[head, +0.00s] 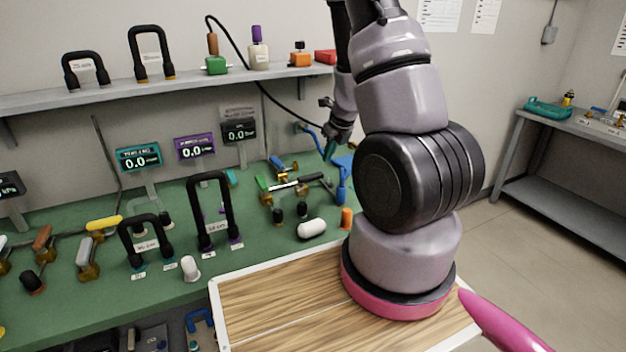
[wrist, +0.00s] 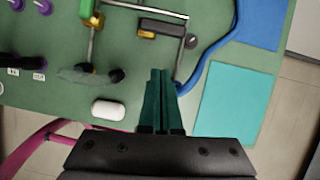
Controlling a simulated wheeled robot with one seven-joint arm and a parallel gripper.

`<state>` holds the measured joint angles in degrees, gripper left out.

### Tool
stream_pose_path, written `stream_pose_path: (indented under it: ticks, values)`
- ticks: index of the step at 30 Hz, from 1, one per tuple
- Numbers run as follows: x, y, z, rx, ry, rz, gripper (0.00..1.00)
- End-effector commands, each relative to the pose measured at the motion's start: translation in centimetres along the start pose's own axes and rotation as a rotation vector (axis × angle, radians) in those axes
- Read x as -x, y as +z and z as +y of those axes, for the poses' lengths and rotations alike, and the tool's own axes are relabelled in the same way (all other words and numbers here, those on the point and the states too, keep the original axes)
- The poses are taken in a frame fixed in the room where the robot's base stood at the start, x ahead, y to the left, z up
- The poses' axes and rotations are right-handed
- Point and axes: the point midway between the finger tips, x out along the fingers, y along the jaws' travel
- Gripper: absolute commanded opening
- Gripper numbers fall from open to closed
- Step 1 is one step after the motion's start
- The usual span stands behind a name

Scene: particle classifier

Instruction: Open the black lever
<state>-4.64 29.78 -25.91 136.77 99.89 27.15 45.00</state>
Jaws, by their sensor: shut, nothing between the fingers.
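A black lever (head: 297,184) lies over the brass and grey pipework on the green bench in the head view. In the wrist view a short black bar on a brass valve (wrist: 162,27) at the top middle looks like the same lever. My gripper (wrist: 159,72) points towards the pipework with its dark green fingers together and nothing between them. In the head view my gripper (head: 330,150) is small, above and behind the lever, partly hidden by my arm. The gap between fingertips and lever is hard to judge, but they look apart.
A green-handled valve (head: 262,184) sits left of the lever. A blue hose (wrist: 215,50) curves close on the right. Black knobs and a white knob (head: 311,229) stand in front. Tall black handles (head: 210,210) are further left. A teal pad (wrist: 233,98) lies at right.

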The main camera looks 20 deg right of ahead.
Motion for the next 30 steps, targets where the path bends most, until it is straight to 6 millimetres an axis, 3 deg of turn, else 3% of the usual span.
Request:
stream_pose_path:
  ticks: [6,20,30]
  values:
    - [-1.6,-1.8,-1.6,-0.106,-0.047,0.04,0.0]
    - [-2.1,-1.9,-1.6,-0.11,-0.049,0.043,0.0]
    - [-7.5,-2.2,-1.9,-0.109,-0.049,0.045,0.0]
